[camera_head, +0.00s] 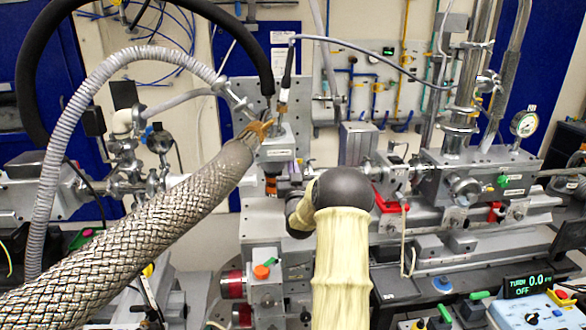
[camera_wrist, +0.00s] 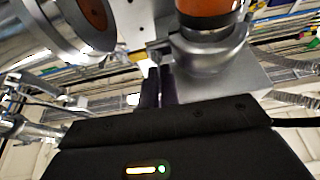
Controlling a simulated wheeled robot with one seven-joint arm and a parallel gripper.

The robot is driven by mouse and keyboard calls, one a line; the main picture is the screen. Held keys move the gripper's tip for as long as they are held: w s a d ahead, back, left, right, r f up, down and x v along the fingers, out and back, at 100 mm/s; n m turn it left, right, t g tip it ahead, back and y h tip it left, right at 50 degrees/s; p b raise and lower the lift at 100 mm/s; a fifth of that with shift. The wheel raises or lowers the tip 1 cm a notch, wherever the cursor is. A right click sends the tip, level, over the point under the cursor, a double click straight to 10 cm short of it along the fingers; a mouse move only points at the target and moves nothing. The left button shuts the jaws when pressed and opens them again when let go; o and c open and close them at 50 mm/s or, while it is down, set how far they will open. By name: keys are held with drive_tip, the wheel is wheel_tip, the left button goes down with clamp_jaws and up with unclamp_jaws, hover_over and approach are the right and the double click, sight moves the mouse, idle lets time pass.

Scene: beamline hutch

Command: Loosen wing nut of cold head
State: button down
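In the wrist view my gripper (camera_wrist: 160,75) has its two dark fingers close together, with a thin bright gap between them. Their tips are at a small metal clamp part (camera_wrist: 158,49), which may be the wing nut; its shape is too small and partly hidden to be sure. It sits beside a silver flanged cylinder with an orange band (camera_wrist: 208,20), probably part of the cold head. I cannot tell whether the fingers press on the part. In the head view the likely cold head (camera_head: 278,150) is a grey block with cables on top. My forearm and dark elbow hide most of the gripper there.
A thick braided hose (camera_head: 130,240) rises from lower left to the block, near my arm. A corrugated hose (camera_head: 75,120) loops above it. Beamline hardware with a gauge (camera_head: 524,124) fills the right. A controller reading "TURN OFF 0.0" (camera_head: 527,286) stands lower right.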

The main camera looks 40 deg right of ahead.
drive_tip(key=shift+f+m+b, duration=0.25)
drive_tip(key=shift+m+b, duration=0.15)
drive_tip(key=shift+b, duration=0.5)
drive_tip(key=shift+m+g+h+b, duration=0.4)
drive_tip(key=shift+m+b, duration=0.4)
drive_tip(key=shift+b, duration=0.35)
drive_tip(key=shift+r, duration=0.2)
drive_tip(key=c, duration=1.9)
unclamp_jaws()
drive_tip(key=shift+s, duration=0.1)
drive_tip(key=b+v, duration=0.6)
drive_tip(key=v, duration=1.1)
drive_tip(key=shift+a, duration=0.15)
